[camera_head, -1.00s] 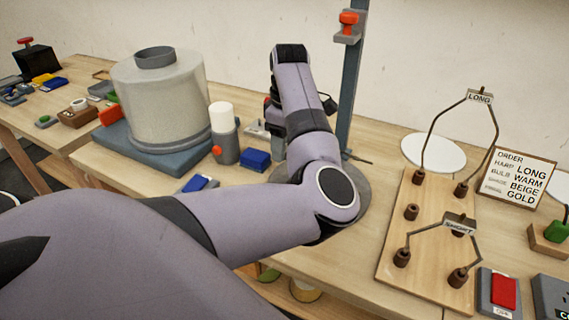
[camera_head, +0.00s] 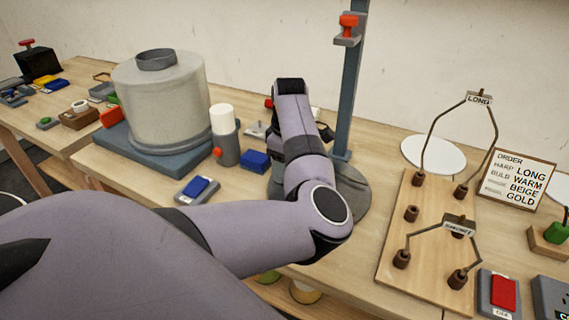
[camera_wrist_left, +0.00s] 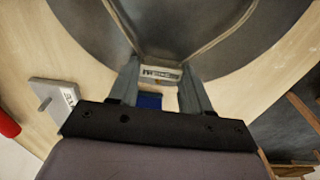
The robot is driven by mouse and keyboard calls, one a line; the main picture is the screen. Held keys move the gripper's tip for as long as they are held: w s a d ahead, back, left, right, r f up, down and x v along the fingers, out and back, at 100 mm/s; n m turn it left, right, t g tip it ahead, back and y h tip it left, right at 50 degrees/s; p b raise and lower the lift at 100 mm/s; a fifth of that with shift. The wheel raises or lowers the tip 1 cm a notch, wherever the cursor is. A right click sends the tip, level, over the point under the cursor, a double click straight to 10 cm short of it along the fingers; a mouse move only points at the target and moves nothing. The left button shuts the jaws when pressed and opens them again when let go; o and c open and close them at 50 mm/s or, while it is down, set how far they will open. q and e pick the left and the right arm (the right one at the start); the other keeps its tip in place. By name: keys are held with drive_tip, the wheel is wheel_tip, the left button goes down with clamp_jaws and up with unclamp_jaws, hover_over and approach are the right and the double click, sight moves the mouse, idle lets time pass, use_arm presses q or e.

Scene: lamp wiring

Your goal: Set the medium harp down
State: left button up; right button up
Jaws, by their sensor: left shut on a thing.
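My left gripper (camera_wrist_left: 160,88) is shut on the small label plate of the medium harp (camera_wrist_left: 162,72) in the left wrist view. The plate's lettering starts with M and is otherwise unclear. The harp's two thin wires spread away from the plate, over a round dark grey base (camera_wrist_left: 255,40); whether it touches the base I cannot tell. In the head view my left arm hides the gripper and harp. The wooden harp rack (camera_head: 400,275) holds the LONG harp (camera_head: 432,135) at the back and the SHORT harp (camera_head: 410,240) at the front. My right gripper is not in view.
A blue-grey post (camera_head: 350,105) with a red-topped clamp (camera_head: 348,25) rises behind my arm from a round base (camera_head: 352,195). A large drum (camera_head: 160,100) stands left. An order card (camera_head: 517,180) and a red switch (camera_head: 503,292) are right.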

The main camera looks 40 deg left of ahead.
use_arm(q)
drive_tip(key=shift+s+f, duration=0.15)
drive_tip(key=shift+f, duration=0.25)
drive_tip(key=o, duration=1.2)
drive_tip(key=shift+f, duration=0.1)
drive_tip(key=shift+d+f, duration=0.1)
drive_tip(key=r, duration=1.3)
drive_tip(key=shift+w+d+r, duration=0.2)
drive_tip(key=shift+w+r, duration=0.05)
drive_tip(key=shift+r, duration=0.05)
